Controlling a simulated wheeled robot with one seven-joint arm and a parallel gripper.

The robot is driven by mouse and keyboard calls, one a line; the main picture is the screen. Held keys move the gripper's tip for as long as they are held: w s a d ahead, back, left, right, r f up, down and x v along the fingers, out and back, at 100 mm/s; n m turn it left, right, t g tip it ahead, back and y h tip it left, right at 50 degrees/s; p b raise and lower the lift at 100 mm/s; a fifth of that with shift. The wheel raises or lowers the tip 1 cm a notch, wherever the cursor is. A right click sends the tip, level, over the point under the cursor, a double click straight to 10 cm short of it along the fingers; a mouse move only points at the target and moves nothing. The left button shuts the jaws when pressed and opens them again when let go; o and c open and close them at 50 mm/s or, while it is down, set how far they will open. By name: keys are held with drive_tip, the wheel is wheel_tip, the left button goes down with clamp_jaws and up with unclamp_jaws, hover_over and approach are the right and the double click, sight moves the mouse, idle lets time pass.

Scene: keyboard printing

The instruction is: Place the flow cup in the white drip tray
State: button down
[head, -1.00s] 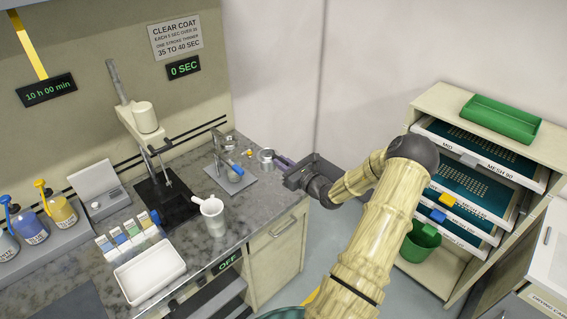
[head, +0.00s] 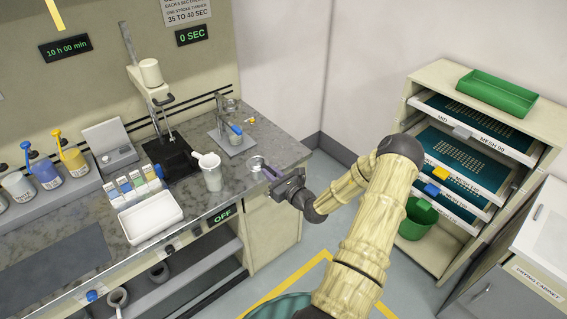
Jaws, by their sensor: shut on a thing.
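The flow cup (head: 256,163), a small grey metal cup, is at the tips of my gripper (head: 266,171), which is shut on it. It shows over the right part of the grey stone-look bench top, near the front edge; its exact height above the top is hard to tell. The white drip tray (head: 128,222) lies at the front of the bench, well to the left of my gripper. It is a shallow rectangular tray and looks empty.
A row of small coloured bottles (head: 133,187) stands behind the tray. A metal stand (head: 232,138) is behind my gripper. A drawer rack (head: 470,150) stands right.

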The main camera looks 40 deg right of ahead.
drive_tip(key=s+a+f+h+b, duration=0.1)
drive_tip(key=s+a+f+b, duration=0.3)
drive_tip(key=a+f, duration=0.7)
drive_tip(key=s+a+f+m+b, duration=0.1)
drive_tip(key=s+a+f+b, duration=0.3)
drive_tip(key=a+f, duration=0.6)
drive_tip(key=shift+a+f+h, duration=0.35)
drive_tip(key=shift+a+h, duration=0.05)
drive_tip(key=shift+a, duration=0.65)
